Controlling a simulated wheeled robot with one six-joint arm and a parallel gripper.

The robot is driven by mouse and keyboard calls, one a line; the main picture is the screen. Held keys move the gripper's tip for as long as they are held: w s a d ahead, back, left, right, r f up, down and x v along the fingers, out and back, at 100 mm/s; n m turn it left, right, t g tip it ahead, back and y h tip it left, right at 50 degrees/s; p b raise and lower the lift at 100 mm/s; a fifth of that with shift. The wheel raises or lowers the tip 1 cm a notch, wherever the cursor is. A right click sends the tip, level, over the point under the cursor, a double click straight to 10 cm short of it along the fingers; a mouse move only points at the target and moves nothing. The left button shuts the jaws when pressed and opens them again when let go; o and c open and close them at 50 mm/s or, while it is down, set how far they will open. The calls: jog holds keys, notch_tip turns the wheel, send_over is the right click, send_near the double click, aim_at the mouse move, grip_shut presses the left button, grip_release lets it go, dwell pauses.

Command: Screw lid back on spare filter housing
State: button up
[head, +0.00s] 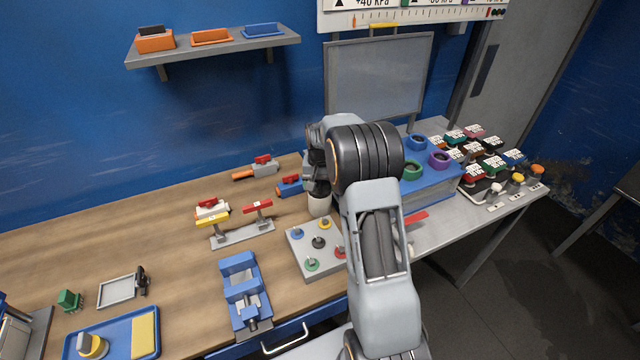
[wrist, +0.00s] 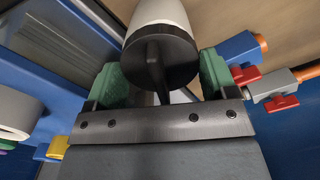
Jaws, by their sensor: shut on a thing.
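The spare filter housing (head: 319,206) is a white cylinder standing on the workbench, partly hidden by my arm in the head view. In the wrist view the housing (wrist: 160,12) shows beyond a round black lid (wrist: 178,62) with a raised bar across its face. My gripper (head: 318,187) is over the top of the housing. In the wrist view its green pads (wrist: 162,78) sit on both sides of the lid, shut on it. The lid is in line with the housing and appears against its end. I cannot tell whether the thread is engaged.
A grey plate with coloured knobs (head: 303,238) is just in front of the housing. A blue valve (head: 289,187) stands close on its left, and a blue box with coloured rings (head: 432,184) on the right. A blue vise (head: 243,290) is nearer.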

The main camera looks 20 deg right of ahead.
jog(key=m, duration=0.4)
jog(key=shift+m, duration=0.8)
jog(key=m, duration=0.4)
jog(key=shift+m, duration=0.9)
jog(key=m, duration=0.3)
jog(key=shift+w, duration=0.1)
jog(key=m, duration=0.4)
jog(key=o, duration=0.9)
